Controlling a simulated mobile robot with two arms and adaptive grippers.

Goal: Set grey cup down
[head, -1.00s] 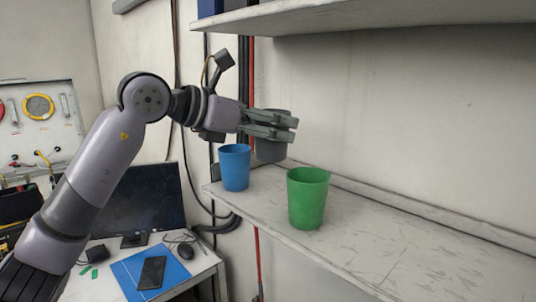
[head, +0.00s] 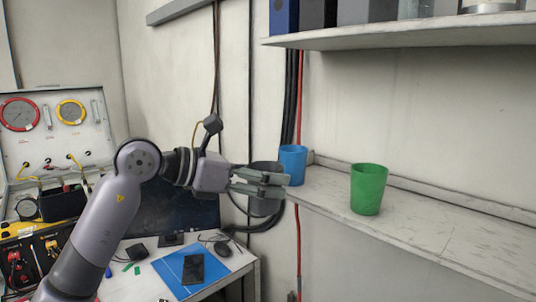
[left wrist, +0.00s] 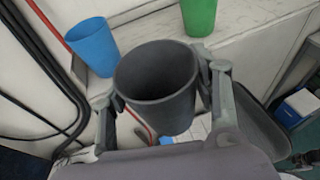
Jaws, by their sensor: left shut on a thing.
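The grey cup is held upright by my left gripper (head: 262,184), which is shut around its sides. In the head view the cup (head: 266,206) shows above and below the fingers, off the left end of the lower shelf (head: 430,228). In the left wrist view the cup (left wrist: 155,85) sits between both fingers, its open top towards the camera, and looks empty. The blue cup (head: 293,165) stands on the shelf's left end, just behind the gripper. The green cup (head: 369,189) stands on the shelf further right. My right gripper is not in view.
An upper shelf (head: 400,36) with binders and boxes hangs above. Below left, a desk holds a monitor (head: 165,212), a blue mat (head: 215,262), a phone and a mouse. A gauge panel (head: 50,125) stands at far left. The shelf right of the green cup is clear.

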